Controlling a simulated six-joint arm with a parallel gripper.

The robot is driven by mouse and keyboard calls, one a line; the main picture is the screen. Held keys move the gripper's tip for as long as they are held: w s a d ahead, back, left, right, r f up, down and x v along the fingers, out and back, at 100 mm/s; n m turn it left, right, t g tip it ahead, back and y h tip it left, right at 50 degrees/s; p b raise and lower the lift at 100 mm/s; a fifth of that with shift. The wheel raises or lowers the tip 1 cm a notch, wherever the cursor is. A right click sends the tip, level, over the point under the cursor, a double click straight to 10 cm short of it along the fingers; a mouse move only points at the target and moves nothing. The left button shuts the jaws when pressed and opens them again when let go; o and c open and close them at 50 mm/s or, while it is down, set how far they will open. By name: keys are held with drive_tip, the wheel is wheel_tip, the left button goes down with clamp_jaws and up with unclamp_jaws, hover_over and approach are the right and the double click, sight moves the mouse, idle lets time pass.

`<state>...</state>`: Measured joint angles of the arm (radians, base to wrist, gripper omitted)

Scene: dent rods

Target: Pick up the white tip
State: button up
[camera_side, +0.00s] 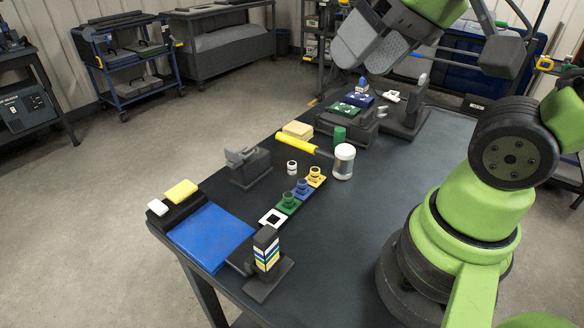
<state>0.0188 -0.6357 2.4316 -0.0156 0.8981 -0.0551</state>
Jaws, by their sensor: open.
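The white tip (292,167) appears to be the small white ring-shaped piece with a dark middle. It stands on the dark table, just right of a grey clamp-like block. Beside it is a row of square holders with green (288,202), blue (301,188) and yellow (315,176) tips. The white square holder (273,218) at the near end of the row shows a dark, empty centre. My gripper (370,42) is at the top of the view, high above the table's far end, well away from the white tip. It is open, with nothing seen in it.
A blue mat (211,236) and a striped stack (266,248) are nearer. The table's right side is clear.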

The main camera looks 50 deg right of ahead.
drive_tip(key=w+d+f+n+g, duration=0.2)
drive_tip(key=w+d, duration=0.1)
drive_tip(key=w, duration=0.5)
drive_tip(key=n+g+h, duration=0.2)
drive_tip(key=n+g, duration=0.3)
hover_over(292, 164)
wheel_tip(292, 164, down, 22)
drive_tip(key=shift+a+f, duration=0.15)
drive_tip(key=shift+f, duration=0.1)
drive_tip(key=shift+d+f, duration=0.2)
drive_tip(key=shift+f, duration=2.9)
clamp_jaws()
